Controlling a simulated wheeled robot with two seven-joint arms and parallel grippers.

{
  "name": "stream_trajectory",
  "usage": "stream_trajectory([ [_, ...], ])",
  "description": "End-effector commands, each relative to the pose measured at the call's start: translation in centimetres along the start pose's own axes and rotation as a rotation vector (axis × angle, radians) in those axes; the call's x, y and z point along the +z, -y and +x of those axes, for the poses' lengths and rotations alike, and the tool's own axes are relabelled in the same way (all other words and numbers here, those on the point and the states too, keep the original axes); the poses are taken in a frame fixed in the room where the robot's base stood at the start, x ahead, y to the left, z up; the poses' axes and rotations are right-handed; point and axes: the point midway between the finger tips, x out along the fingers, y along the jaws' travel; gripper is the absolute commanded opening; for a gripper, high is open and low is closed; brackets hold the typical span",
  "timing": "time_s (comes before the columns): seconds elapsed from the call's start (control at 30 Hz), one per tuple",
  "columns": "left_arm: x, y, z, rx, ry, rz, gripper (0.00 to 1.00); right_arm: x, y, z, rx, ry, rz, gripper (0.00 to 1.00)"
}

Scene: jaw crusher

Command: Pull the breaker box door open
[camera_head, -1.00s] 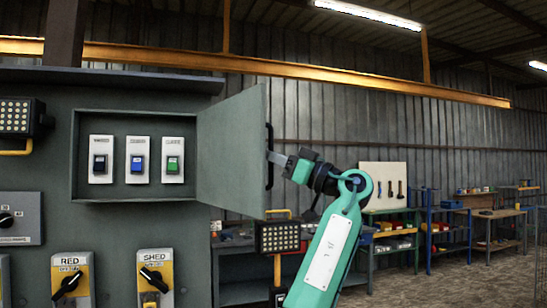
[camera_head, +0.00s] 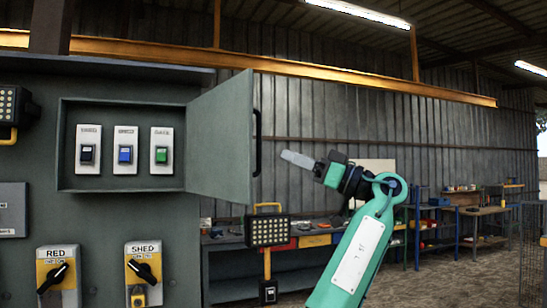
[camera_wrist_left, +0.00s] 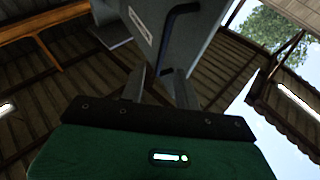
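The grey breaker box (camera_head: 122,103) on the panel shows its inside. Its door (camera_head: 222,140) stands swung wide out to the right, hinged at the box's right edge. A dark bar handle (camera_head: 257,142) runs upright along the door's free edge. My left gripper (camera_head: 284,155) is just right of the handle, apart from it and empty. In the left wrist view the two fingers of my left gripper (camera_wrist_left: 162,75) are spread with a gap between them, and the door's handle (camera_wrist_left: 172,28) shows beyond them. My right gripper is in neither view.
Inside the box are a black switch (camera_head: 88,154), a blue switch (camera_head: 125,154) and a green switch (camera_head: 161,155). Rotary switches marked RED (camera_head: 58,276) and SHED (camera_head: 143,270) sit below. A work lamp (camera_head: 268,231) stands under the door. Workbenches line the back.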

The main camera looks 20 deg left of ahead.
Motion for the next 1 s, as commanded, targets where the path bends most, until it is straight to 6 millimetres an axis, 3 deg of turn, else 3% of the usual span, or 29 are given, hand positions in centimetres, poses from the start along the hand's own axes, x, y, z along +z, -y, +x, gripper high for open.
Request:
stream_trajectory([
  [0.1, 0.1, 0.0, -2.3, 0.001, -0.001, 0.001, 0.32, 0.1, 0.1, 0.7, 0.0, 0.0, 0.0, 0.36],
  [0.3, 0.0, 0.0, -4.2, -0.001, 0.0, 0.0, 0.32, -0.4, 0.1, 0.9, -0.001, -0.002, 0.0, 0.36],
  [0.83, 0.1, -0.1, -4.4, 0.0, 0.0, 0.002, 0.32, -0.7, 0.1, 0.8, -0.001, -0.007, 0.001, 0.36],
  [0.93, 1.2, -1.1, -4.7, 0.023, -0.003, 0.03, 0.32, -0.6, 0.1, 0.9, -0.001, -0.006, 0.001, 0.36],
  [1.0, 3.1, -2.9, -5.3, 0.067, -0.009, 0.077, 0.32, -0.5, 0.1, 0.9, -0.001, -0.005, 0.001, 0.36],
])
